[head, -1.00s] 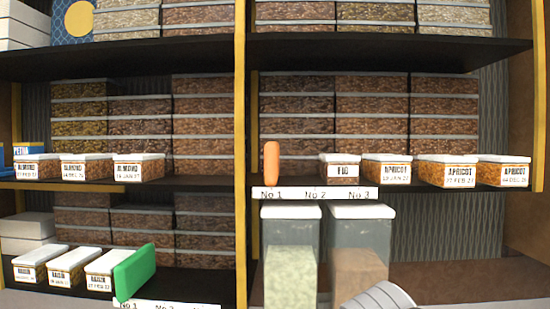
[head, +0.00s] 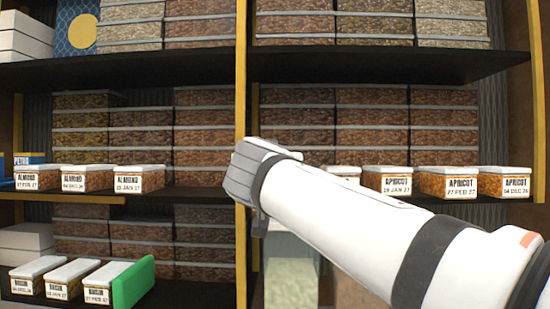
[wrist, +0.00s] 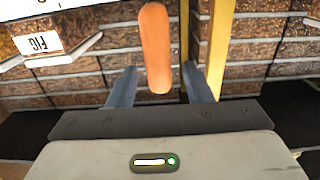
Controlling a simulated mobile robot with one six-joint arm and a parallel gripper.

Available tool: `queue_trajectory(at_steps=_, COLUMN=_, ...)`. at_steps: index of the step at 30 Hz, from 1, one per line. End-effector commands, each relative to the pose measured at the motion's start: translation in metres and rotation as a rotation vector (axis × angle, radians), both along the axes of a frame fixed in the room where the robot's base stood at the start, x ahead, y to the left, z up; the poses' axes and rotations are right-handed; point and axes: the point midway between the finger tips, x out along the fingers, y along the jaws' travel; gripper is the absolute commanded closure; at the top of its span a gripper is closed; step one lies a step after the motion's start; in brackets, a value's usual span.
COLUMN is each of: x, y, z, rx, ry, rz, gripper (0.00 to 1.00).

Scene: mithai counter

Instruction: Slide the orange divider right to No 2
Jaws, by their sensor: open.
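The orange divider (wrist: 156,48) is upright in the wrist view, where the scene appears upside down. My gripper (wrist: 160,86) is open, with one finger on each side of the divider's line and visible gaps to both. I cannot tell how deep the divider sits between the fingers. In the head view my gripper (head: 258,222) is in front of the middle shelf, and my arm hides the divider and the numbered strip. Part of a white strip (wrist: 35,8) shows at the wrist view's upper left.
A FIG box (wrist: 38,43) is beside the divider; its lid (head: 343,170) shows behind my arm. Several APRICOT boxes (head: 397,180) stand farther right. A yellow post (head: 241,80) is close to my gripper's left. A green divider (head: 133,283) stands on the lower left shelf.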

Motion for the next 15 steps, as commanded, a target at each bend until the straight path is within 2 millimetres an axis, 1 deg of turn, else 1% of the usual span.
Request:
queue_trajectory(at_steps=1, x=0.007, y=-0.001, z=0.003, rx=0.0, ry=0.001, rz=-0.002, gripper=0.55)
queue_trajectory(at_steps=3, x=0.013, y=-0.001, z=0.002, rx=0.0, ry=0.001, rz=-0.002, gripper=0.55)
queue_trajectory(at_steps=6, x=0.019, y=-0.001, z=0.001, rx=0.0, ry=0.001, rz=-0.001, gripper=0.55)
queue_trajectory(at_steps=14, x=0.02, y=-0.001, z=0.0, rx=0.001, ry=0.001, rz=0.0, gripper=0.55)
queue_trajectory(at_steps=15, x=0.02, y=-0.001, z=0.0, rx=0.001, ry=0.001, rz=0.0, gripper=0.57)
